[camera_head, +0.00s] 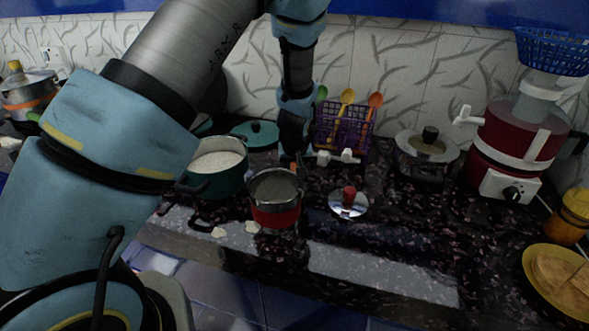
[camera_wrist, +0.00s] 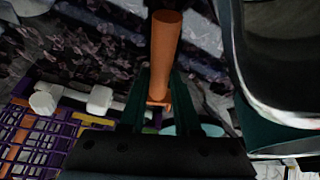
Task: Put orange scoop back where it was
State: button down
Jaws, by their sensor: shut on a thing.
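My gripper (camera_head: 289,155) points down over the counter, between the green pot and the purple rack. It is shut on an orange scoop (camera_wrist: 166,50); the wrist view shows its smooth round orange handle between the fingers. In the head view the arm hides most of the scoop. The purple rack (camera_head: 322,126) stands to the right of my gripper at the wall and holds green, yellow and orange-red utensils (camera_head: 375,101). The rack also shows at the lower left of the wrist view (camera_wrist: 55,133).
The green pot (camera_head: 217,185) of white contents stands left of my gripper. A red saucepan (camera_head: 275,216) stands in front. A lid with a red knob (camera_head: 348,205) lies to its right. A white fitting (camera_head: 335,157) sits before the rack.

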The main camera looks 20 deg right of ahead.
jog(key=shift+f, duration=0.2)
jog(key=c, duration=0.6)
grip_release()
jog(key=shift+r, duration=0.15)
jog(key=b+v, duration=0.3)
jog(key=v, duration=0.9)
jog(key=shift+b, duration=0.4)
jog(key=s+a+n+g, duration=0.1)
jog(key=a, duration=1)
jog(key=s+a+r+n+y, duration=0.1)
jog(key=s+a, duration=0.1)
jog(key=a, duration=0.9)
jog(key=s+a+r+g, duration=0.1)
jog(key=a, duration=1.1)
jog(key=shift+s+a+n+g+y, duration=0.15)
jog(key=shift+s+n+g+y, duration=0.15)
jog(key=shift+s+n, duration=0.1)
